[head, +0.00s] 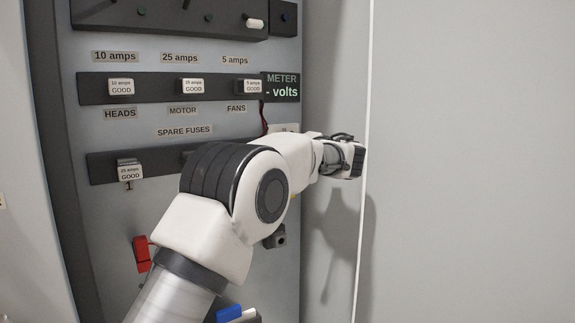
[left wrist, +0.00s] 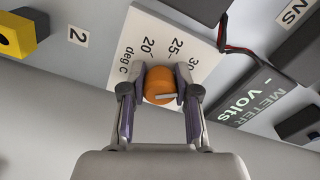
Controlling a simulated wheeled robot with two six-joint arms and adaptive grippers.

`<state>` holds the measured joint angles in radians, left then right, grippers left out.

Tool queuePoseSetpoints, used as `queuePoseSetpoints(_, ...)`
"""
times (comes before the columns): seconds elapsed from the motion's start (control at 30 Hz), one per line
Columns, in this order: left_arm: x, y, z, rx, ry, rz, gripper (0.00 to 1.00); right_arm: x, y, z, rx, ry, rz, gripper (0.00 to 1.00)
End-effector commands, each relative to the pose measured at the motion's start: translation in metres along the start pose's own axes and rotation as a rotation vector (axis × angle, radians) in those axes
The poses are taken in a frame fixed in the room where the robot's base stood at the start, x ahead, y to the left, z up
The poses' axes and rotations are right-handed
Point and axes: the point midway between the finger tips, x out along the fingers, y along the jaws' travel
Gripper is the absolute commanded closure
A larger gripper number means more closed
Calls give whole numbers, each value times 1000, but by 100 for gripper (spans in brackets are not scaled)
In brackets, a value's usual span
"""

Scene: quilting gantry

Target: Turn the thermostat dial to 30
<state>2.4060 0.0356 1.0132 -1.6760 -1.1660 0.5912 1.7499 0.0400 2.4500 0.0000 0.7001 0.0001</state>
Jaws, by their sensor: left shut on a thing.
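The thermostat dial (left wrist: 157,80) is an orange round knob on a white plate (left wrist: 150,22), in the left wrist view. The plate is marked 20, 25, 30 and deg C. A pale line shows on the dial's near side, pointing toward the right of that view; I cannot tell the exact reading. My left gripper (left wrist: 161,87) is shut on the dial, one finger on each side. In the head view a corner of the white plate (head: 287,127) shows below the meter, and my left arm hides the dial and the fingertips. My right gripper is not in view.
The meter (head: 281,87) reads "- volts", with dark and red wires hanging below it. Fuse strips (head: 146,87) cross the panel, and a spare fuse (head: 130,172) sits lower left. A red part (head: 142,252) is below. Clear wall lies right.

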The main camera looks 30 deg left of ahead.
Motion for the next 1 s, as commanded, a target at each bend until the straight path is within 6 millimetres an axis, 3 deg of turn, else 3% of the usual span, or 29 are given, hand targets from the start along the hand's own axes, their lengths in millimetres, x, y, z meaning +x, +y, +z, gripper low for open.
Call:
queuePoseSetpoints(0.03,0,7,3,-31,-2,1,100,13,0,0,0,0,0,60)
queuePoseSetpoints(0.3,0,5,2,-153,-2,2,100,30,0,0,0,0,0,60)
queuePoseSetpoints(0.87,0,2,1,-191,-3,2,100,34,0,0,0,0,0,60)
queuePoseSetpoints(0.9,0,2,1,-191,-3,2,67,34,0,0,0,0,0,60)
queuePoseSetpoints(0.97,0,2,1,-191,-3,2,45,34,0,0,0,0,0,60)
queuePoseSetpoints(1.0,0,2,1,-191,-3,2,44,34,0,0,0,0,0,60)
